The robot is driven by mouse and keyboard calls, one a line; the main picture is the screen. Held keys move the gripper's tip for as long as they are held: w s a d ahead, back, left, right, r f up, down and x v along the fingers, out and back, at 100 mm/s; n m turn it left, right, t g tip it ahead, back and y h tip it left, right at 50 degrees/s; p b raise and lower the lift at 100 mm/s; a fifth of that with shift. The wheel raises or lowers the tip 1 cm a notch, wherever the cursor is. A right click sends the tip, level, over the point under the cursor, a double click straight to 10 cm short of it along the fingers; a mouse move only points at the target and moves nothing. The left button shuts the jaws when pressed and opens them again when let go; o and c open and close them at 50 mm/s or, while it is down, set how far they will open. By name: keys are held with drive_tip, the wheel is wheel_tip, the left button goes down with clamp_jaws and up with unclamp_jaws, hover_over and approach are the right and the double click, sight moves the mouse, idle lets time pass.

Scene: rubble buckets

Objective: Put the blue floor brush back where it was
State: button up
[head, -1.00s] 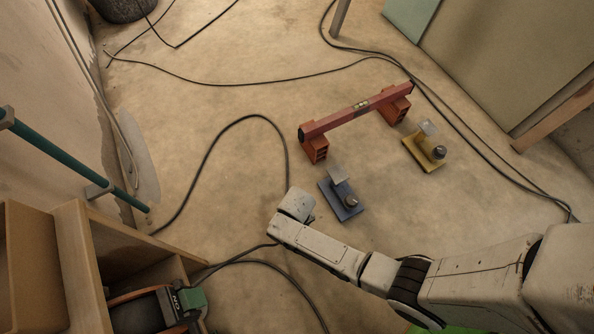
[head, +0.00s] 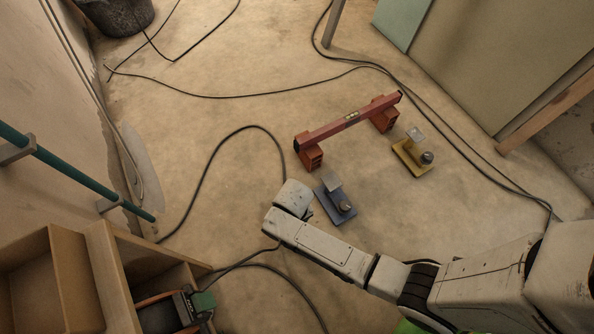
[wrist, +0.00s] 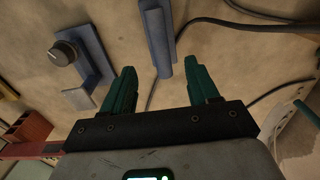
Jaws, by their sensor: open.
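In the wrist view, my gripper (wrist: 166,85) is open, with two dark green fingers apart and nothing between them. A long blue bar (wrist: 155,25), which looks like the blue floor brush, lies on the floor ahead of the fingertips, roughly in line with the gap. I cannot tell its height or distance from them. In the head view I cannot make it out; my pale wrist and arm cover that area and hide my fingers. A blue-based tool with a grey plate and dark knob (head: 337,205) stands just right of my wrist; it also shows in the wrist view (wrist: 97,55).
A similar yellow tool (head: 412,155) stands further right. A red spirit level (head: 345,122) bridges two orange brick stacks. Black cables (head: 213,160) cross the floor. An open wooden box (head: 105,285) fills the lower left, a dark bucket (head: 115,12) the upper left.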

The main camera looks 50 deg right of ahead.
drive_tip(key=s+d+r+n, duration=0.1)
drive_tip(key=s+d+r, duration=0.1)
drive_tip(key=r, duration=0.5)
drive_tip(key=s+d+r+n, duration=0.1)
drive_tip(key=s+d+r, duration=0.2)
drive_tip(key=r, duration=0.4)
drive_tip(key=s+d+r+n+t, duration=0.1)
drive_tip(key=s+d+r, duration=0.2)
drive_tip(key=s+r, duration=0.2)
wheel_tip(320, 180, up, 2)
drive_tip(key=shift+r, duration=0.1)
drive_tip(key=shift+a, duration=0.1)
